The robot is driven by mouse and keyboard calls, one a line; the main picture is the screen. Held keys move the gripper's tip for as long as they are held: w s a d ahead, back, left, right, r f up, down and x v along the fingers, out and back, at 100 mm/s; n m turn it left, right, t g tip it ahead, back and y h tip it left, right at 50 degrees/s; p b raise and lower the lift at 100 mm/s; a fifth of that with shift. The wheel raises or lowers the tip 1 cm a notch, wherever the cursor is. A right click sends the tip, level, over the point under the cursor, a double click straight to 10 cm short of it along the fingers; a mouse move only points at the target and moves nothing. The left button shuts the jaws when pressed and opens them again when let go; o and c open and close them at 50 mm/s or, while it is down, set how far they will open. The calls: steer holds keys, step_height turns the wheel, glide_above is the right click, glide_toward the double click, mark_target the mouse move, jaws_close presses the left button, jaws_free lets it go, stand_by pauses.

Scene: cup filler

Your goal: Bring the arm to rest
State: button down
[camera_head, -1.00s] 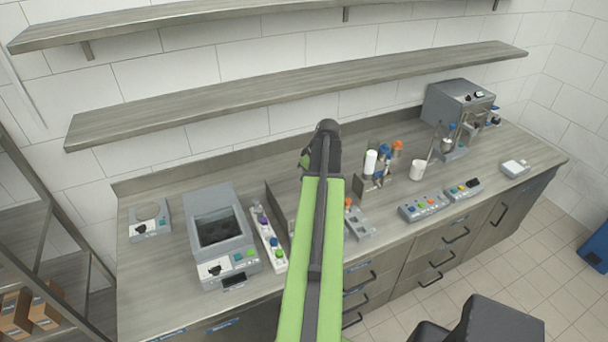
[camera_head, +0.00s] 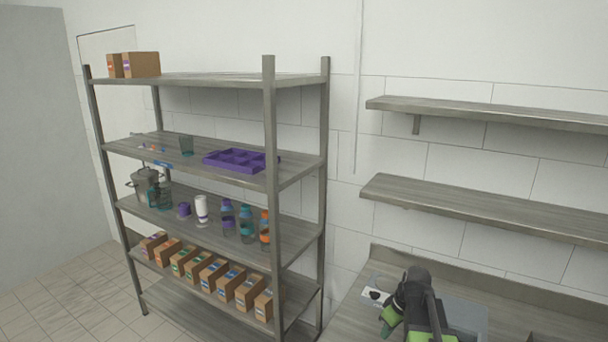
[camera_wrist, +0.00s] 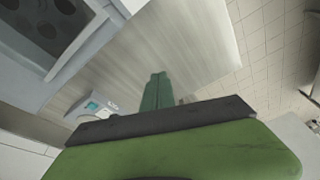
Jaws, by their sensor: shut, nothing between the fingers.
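My gripper (camera_wrist: 155,92) shows in the wrist view as two green fingers close together, with nothing between them. It is over the grey worktop (camera_wrist: 175,50) and appears apart from it. In the head view, my dark and green arm is at the lower right, in front of the counter.
A tall shelf rack (camera_head: 269,200) stands left, holding bottles, a purple tray (camera_head: 235,160) and several cardboard boxes. Two wall shelves (camera_head: 480,205) are at right. A grey device (camera_wrist: 50,35) and a small one with a teal button (camera_wrist: 95,106) sit on the worktop.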

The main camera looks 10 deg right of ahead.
steer(key=s+a+f+g+b, duration=0.1)
steer(key=s+a+f, duration=0.1)
steer(key=a, duration=0.6)
steer(key=s+a+f+b, duration=0.2)
steer(key=a+f, duration=0.1)
steer(key=a, duration=0.5)
steer(key=shift+s+d+r+m+g+h, duration=0.1)
steer(key=shift+s+m+g+h, duration=0.25)
steer(key=shift+s+m, duration=1)
steer(key=shift+s+r+m+g+h, duration=0.1)
steer(key=shift+s+m+g+h, duration=0.25)
steer(key=shift+s+m, duration=1)
steer(key=shift+w+m, duration=0.4)
